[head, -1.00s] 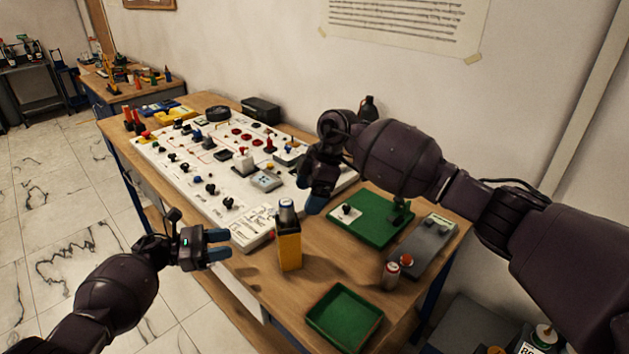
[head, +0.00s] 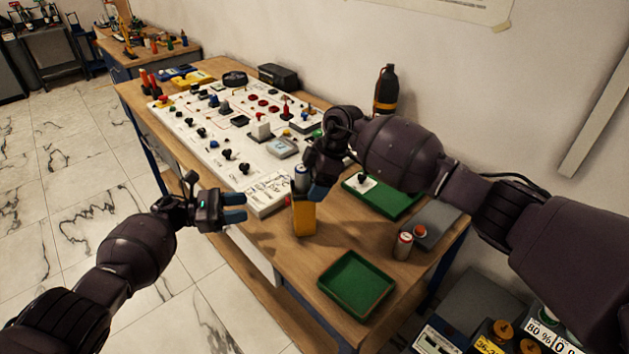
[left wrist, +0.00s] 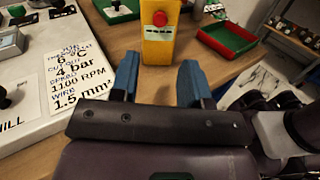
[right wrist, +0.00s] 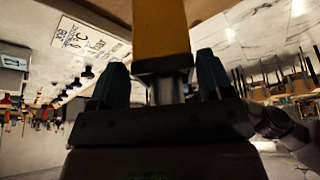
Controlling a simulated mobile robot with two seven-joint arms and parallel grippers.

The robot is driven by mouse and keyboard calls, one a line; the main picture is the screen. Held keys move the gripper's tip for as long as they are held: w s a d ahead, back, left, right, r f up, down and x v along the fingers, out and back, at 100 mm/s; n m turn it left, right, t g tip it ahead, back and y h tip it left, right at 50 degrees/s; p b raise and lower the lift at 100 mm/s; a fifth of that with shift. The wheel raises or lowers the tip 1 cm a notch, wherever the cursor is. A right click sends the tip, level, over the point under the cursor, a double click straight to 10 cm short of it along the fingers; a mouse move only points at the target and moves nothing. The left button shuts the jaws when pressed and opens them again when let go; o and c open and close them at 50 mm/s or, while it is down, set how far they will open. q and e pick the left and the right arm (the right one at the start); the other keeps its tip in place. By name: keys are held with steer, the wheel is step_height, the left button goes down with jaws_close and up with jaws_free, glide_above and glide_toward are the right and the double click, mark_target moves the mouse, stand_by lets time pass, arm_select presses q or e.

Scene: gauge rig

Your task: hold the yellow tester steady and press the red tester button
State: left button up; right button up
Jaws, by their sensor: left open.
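The yellow tester (head: 304,217) stands upright on the wooden table, with a silver and blue cylinder (head: 301,177) at its top. Its red button (left wrist: 160,18) faces my left gripper in the left wrist view. My left gripper (head: 235,207) is open and empty, left of the tester and apart from it; its blue fingers (left wrist: 159,82) point at the tester's button side. My right gripper (head: 317,190) is close beside the tester's top. In the right wrist view its open fingers lie either side of the silver cylinder (right wrist: 165,90), with gaps visible on both sides.
A white panel (head: 268,205) with knobs and switches lies behind the tester. A green tray (head: 357,284) is in front, right of it. A red-and-white can (head: 403,246) and a grey box with a red button (head: 433,236) stand at right. A green board (head: 385,200) lies behind.

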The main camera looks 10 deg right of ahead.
steer(key=c, duration=0.7)
arm_select(q)
jaws_close()
stand_by(1.1)
